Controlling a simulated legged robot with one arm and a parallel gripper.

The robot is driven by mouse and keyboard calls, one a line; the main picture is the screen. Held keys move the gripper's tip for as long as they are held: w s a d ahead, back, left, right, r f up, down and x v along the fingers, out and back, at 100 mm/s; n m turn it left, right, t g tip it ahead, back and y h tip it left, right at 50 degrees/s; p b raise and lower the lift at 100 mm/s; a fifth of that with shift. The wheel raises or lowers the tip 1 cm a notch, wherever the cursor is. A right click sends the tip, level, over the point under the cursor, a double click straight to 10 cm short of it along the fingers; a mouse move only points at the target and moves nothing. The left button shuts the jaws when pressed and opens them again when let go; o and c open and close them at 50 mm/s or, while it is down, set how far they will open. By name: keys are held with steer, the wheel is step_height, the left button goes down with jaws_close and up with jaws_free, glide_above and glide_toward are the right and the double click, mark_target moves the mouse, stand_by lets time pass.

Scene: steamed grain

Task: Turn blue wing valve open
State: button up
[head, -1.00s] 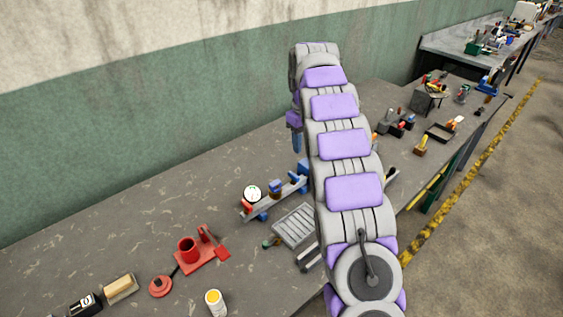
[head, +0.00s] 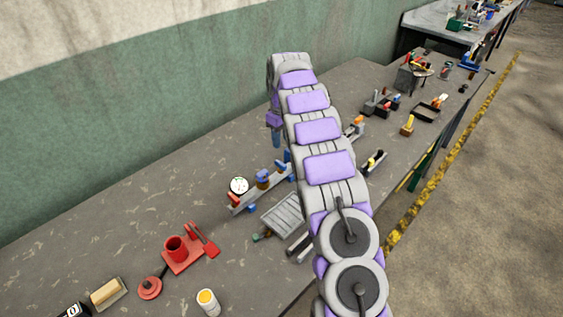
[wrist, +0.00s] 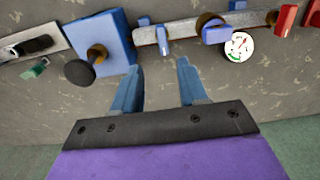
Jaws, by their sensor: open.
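A blue wing valve (wrist: 217,34) on a brass-coloured body sits on a grey metal pipe bar, beside a round white gauge (wrist: 239,46). In the head view the valve (head: 263,178) is on the bar left of my arm. A smaller blue piece (wrist: 163,40) and a blue block (wrist: 100,42) with a black knob (wrist: 79,73) are further left along the bar in the wrist view. My gripper (wrist: 159,68) is open and empty, its blue fingers apart, short of the bar and left of the wing valve. In the head view its fingers (head: 276,137) show beyond the arm.
A red handle (wrist: 286,18) is on the bar's right end in the wrist view. A grey ribbed tray (head: 283,214), red tool parts (head: 183,255) and a yellow-topped can (head: 208,302) lie nearer on the bench. The green wall (head: 120,110) runs behind. Bare bench lies left of the gauge.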

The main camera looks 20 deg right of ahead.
mark_target(281, 162)
steer(key=f, duration=0.3)
steer(key=f+b, duration=0.1)
steer(key=f, duration=0.5)
steer(key=shift+a+f+b, duration=0.1)
steer(key=shift+a+b, duration=0.2)
steer(key=shift+a, duration=0.05)
steer(key=shift+d+f, duration=0.2)
steer(key=shift+f, duration=0.4)
steer(key=shift+a, duration=0.1)
jaws_close()
